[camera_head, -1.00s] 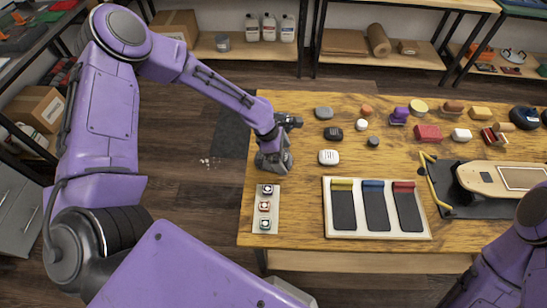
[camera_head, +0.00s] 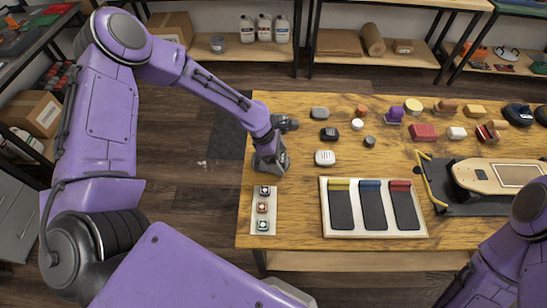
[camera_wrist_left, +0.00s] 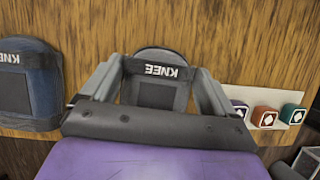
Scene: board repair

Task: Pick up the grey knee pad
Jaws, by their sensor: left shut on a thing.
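The grey knee pad (camera_wrist_left: 163,92), with a dark strap reading KNEE, sits between the two fingers of my left gripper (camera_wrist_left: 160,80) in the left wrist view. The fingers are shut on its sides. In the head view the grey pad (camera_head: 282,159) shows partly under my left gripper (camera_head: 271,157), near the table's left edge. I cannot tell whether it touches the table. A blue knee pad (camera_wrist_left: 28,85) lies beside it, partly hidden behind my arm in the head view. My right gripper is out of view; only my right arm shows.
A pale strip (camera_head: 263,212) with three square buttons lies just in front of the pad. A white tray (camera_head: 375,230) with three dark panels is to the right. Several small items, including a white one (camera_head: 325,157), stand beyond on the wooden table (camera_head: 300,190).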

